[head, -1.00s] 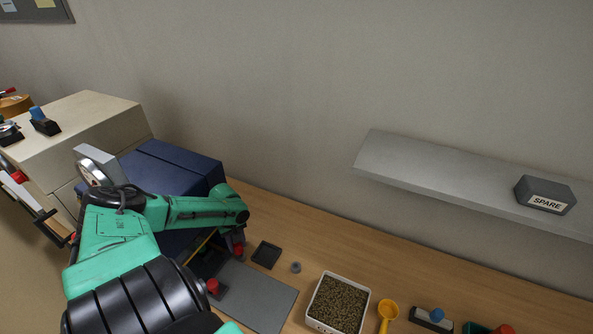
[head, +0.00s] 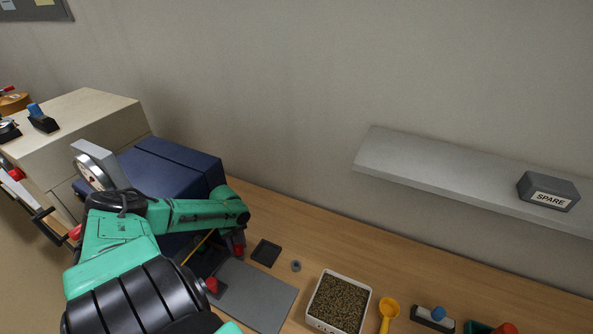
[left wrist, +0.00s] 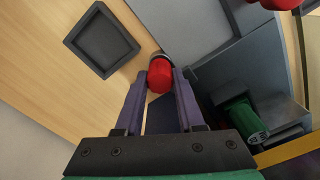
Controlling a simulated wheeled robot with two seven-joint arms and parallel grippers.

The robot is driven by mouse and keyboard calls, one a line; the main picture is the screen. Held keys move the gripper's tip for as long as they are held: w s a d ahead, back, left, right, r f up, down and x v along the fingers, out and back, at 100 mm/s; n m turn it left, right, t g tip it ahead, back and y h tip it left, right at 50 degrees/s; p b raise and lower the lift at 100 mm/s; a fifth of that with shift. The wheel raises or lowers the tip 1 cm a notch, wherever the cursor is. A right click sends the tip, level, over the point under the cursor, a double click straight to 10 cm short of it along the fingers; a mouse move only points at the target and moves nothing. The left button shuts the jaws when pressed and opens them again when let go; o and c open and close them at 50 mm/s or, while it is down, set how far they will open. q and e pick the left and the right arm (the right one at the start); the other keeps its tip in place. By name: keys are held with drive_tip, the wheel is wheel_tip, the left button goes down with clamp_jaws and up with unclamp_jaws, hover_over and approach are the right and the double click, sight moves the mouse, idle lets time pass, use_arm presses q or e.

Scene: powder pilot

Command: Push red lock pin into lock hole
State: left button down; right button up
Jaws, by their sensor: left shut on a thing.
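In the left wrist view, my left gripper (left wrist: 160,82) is shut on a red lock pin (left wrist: 160,73), with one finger on each side of its red head. A small dark part shows at the pin's far end, beside the edge of a grey plate. In the head view, the red pin (head: 238,250) shows small below the end of my left arm, beside the blue machine (head: 168,166). My left fingers are mostly hidden there. I cannot make out the lock hole in either view, nor whether the pin touches it. My right gripper is not in view.
A second red knob (head: 211,285) stands by the grey plate (head: 262,297). A dark square tray (head: 266,252), a small grey piece (head: 296,266), a bin of pellets (head: 338,303) and a yellow scoop (head: 388,313) lie to the right. A green cylinder (left wrist: 244,120) is near the gripper.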

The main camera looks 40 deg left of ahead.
use_arm(q)
drive_tip(key=shift+f+b, duration=0.35)
drive_tip(key=shift+f, duration=0.2)
drive_tip(key=shift+c, duration=2.2)
unclamp_jaws()
drive_tip(key=shift+c, duration=1.4)
